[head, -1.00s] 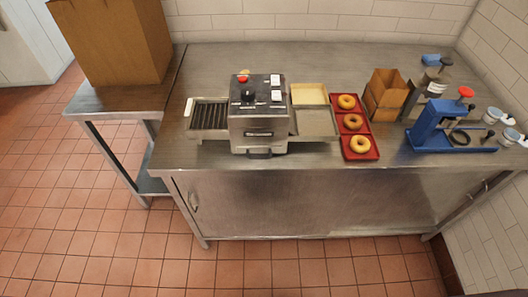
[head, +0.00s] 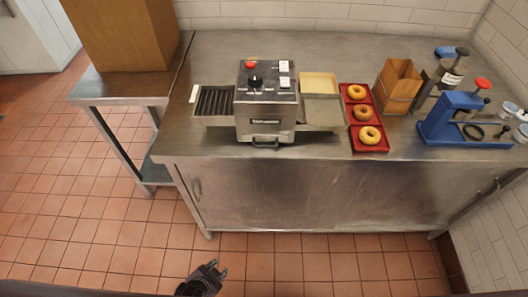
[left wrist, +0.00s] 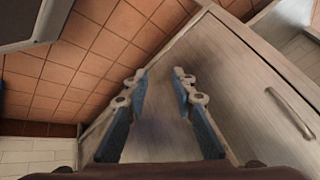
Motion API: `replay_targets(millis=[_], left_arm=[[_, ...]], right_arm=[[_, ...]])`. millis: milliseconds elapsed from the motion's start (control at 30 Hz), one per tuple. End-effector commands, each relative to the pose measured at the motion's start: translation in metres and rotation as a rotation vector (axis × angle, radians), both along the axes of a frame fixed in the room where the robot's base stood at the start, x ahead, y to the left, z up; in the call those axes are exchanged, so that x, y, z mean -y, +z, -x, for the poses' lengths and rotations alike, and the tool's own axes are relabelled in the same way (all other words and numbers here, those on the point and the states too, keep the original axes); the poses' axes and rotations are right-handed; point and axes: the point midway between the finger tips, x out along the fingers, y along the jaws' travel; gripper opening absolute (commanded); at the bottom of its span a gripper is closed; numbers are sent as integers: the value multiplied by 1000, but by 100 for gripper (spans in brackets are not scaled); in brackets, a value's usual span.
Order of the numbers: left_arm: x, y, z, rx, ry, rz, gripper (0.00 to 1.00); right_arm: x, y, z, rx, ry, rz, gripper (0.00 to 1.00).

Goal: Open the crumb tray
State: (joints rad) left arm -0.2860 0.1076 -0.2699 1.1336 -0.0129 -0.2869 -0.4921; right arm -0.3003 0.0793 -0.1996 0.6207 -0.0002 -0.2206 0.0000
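The toaster machine (head: 266,102) stands near the front edge of the steel table, with a red knob and a black dial on top. The crumb tray's dark handle (head: 266,141) shows low on its front; the tray looks closed. My left gripper (head: 218,270) is low in front of the table, over the floor, well apart from the machine. In the left wrist view its two fingers (left wrist: 160,84) are spread with nothing between them, facing the cabinet front. The right gripper is out of view.
The steel table (head: 340,50) holds a red tray (head: 356,139) with three bagels, a cardboard box (head: 395,85) and a blue device (head: 455,120). A side table at left carries a large brown box (head: 125,35). The floor in front is clear.

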Motion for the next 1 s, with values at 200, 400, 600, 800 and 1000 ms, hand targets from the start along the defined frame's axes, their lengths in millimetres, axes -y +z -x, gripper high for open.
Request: replay_targets(millis=[200, 400, 600, 800, 1000], left_arm=[[51, 105, -110, 328, -294, -111, 24], [92, 228, -167, 634, -512, -263, 24], [117, 334, -183, 875, -643, -416, 24], [125, 381, -183, 975, -689, -493, 24], [131, 383, -197, 985, -691, -501, 24]], right_arm=[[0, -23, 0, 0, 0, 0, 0], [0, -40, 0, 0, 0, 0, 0], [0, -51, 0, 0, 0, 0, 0], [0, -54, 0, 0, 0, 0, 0], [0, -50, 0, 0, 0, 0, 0]])
